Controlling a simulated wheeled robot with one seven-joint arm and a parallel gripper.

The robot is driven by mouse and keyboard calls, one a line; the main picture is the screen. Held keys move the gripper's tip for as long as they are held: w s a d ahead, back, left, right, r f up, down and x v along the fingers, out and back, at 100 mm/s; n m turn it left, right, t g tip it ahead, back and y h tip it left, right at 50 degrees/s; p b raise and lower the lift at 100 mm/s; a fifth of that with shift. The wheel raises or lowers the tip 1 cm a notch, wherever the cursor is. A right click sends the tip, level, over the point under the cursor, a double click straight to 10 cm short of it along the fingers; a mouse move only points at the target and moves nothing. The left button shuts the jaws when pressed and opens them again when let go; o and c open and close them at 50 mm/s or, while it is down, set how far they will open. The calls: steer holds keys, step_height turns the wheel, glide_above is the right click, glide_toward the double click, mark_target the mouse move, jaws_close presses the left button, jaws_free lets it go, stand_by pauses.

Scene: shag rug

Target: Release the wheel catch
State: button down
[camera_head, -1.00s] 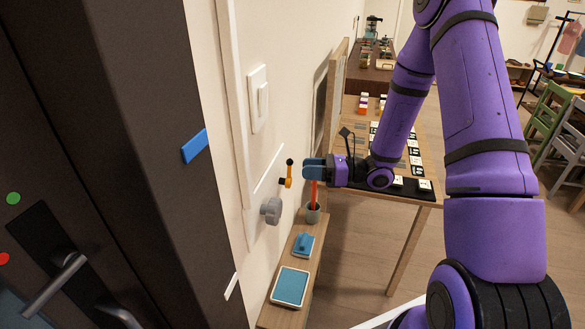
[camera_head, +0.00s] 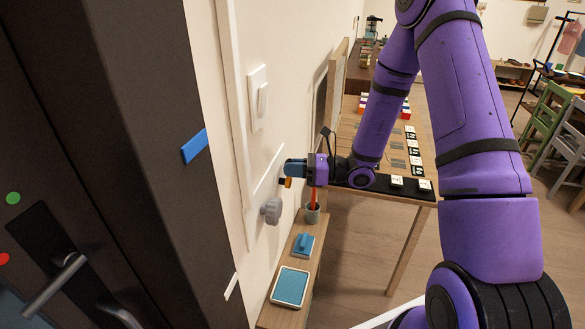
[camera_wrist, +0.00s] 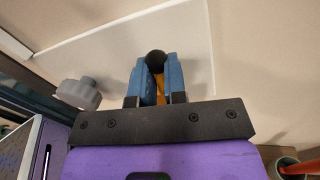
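The wheel catch is a small orange lever (camera_wrist: 160,88) with a black ball end (camera_wrist: 156,61), on a pale wall panel. In the wrist view it stands between the two blue fingers of my gripper (camera_wrist: 159,83). The fingers are apart, one on each side, and a narrow gap shows left of the lever. In the head view my gripper (camera_head: 295,168) is at the wall and hides most of the lever. The grey wheel (camera_head: 271,210) is on the same panel, just below and left of my gripper; it also shows in the wrist view (camera_wrist: 79,93).
A narrow shelf (camera_head: 267,314) below holds a blue-topped pad (camera_head: 290,286), a blue block-like item (camera_head: 303,244) and a grey cup (camera_head: 312,213) with an orange stick. A white switch (camera_head: 258,99) is above. A table (camera_head: 424,197) stands behind my gripper. A dark door is at left.

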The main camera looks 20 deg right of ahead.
steer(key=shift+s+a+n, duration=0.25)
steer(key=shift+s+n, duration=0.1)
steer(key=shift+n, duration=0.75)
steer(key=c, duration=1.2)
jaws_free()
steer(key=shift+o, duration=0.2)
steer(key=v, duration=1)
steer(key=shift+s+d+r, duration=0.2)
steer(key=shift+d+r, duration=0.1)
steer(key=shift+d, duration=0.05)
